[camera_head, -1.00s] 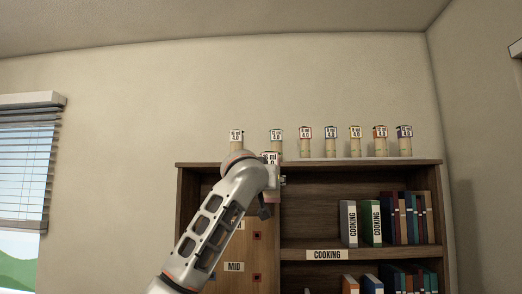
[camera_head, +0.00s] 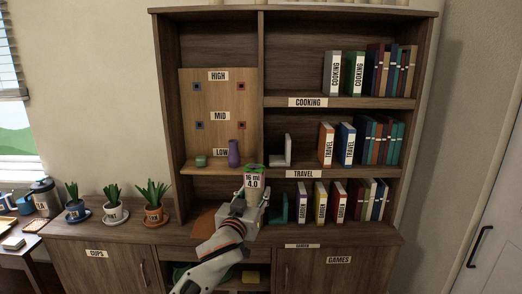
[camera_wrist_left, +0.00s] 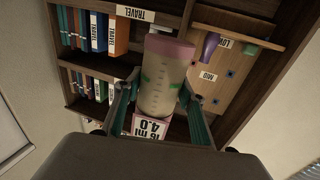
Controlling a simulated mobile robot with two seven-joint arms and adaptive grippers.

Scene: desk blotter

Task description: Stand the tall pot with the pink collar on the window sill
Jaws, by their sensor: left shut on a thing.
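A tall pale cylindrical pot (camera_wrist_left: 160,75) is held in the left wrist view. It has a pink band (camera_wrist_left: 171,47) at one end, green marks on its side and a white tag reading 16 ml 4.0. My left gripper (camera_wrist_left: 155,103) is shut on it, one finger on each side. In the head view the pot (camera_head: 252,181) shows above my left gripper (camera_head: 247,205), in front of the bookcase, with green at its top. The window (camera_head: 14,110) is at the left edge; I cannot make out its sill. My right gripper is not in view.
The bookcase (camera_head: 212,47) holds several books and a panel marked HIGH, MID and LOW, with a purple vase (camera_head: 234,153). Three potted plants stand on the cabinet top (camera_head: 95,228) at left, the nearest in an orange pot (camera_head: 153,213). A dark canister (camera_head: 45,197) is beside them.

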